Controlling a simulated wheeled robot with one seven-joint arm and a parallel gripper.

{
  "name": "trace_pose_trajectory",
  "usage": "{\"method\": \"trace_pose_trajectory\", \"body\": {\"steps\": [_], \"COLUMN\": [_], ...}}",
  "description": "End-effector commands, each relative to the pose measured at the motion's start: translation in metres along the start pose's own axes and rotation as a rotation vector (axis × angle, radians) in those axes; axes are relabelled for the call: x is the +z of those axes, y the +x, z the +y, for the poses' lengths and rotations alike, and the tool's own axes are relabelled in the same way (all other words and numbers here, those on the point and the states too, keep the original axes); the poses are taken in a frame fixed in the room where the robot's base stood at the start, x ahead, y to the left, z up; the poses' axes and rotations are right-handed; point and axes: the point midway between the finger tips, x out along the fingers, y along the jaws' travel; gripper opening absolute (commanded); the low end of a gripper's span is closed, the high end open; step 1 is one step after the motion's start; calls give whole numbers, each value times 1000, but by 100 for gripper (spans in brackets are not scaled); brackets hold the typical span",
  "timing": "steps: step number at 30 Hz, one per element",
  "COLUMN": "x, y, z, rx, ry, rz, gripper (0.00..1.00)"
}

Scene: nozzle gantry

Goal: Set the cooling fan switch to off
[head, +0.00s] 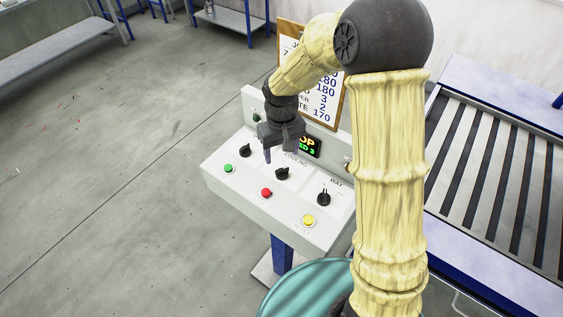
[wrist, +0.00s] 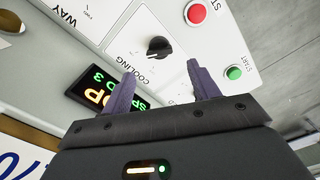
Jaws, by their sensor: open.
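The cooling switch (wrist: 158,47) is a black rotary knob on the white control panel (head: 215,182), with the label COOLING beside it. In the head view it is the middle black knob (head: 282,173) of the row. Which mark its pointer meets is too small to read. My gripper (head: 283,154) is open and empty above the panel, close to this knob. In the wrist view the knob shows just beyond the two fingertips (wrist: 160,70), apart from them.
A left knob (head: 246,150) and right knob (head: 323,197) flank it. Green (head: 229,168), red (head: 266,193) and yellow (head: 308,220) buttons line the front. A lit display (head: 308,146) and a sign board (head: 325,108) stand behind. A roller conveyor (head: 490,160) is at right.

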Motion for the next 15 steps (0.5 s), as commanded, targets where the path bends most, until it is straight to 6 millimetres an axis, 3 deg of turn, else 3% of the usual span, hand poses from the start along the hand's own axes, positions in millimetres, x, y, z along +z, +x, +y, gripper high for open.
{"method": "trace_pose_trajectory", "body": {"steps": [9,15], "x": [1,0], "y": [50,61], "z": [0,0], "rx": [0,0], "ry": [-1,-1], "rz": [-4,-1], "gripper": [61,61]}}
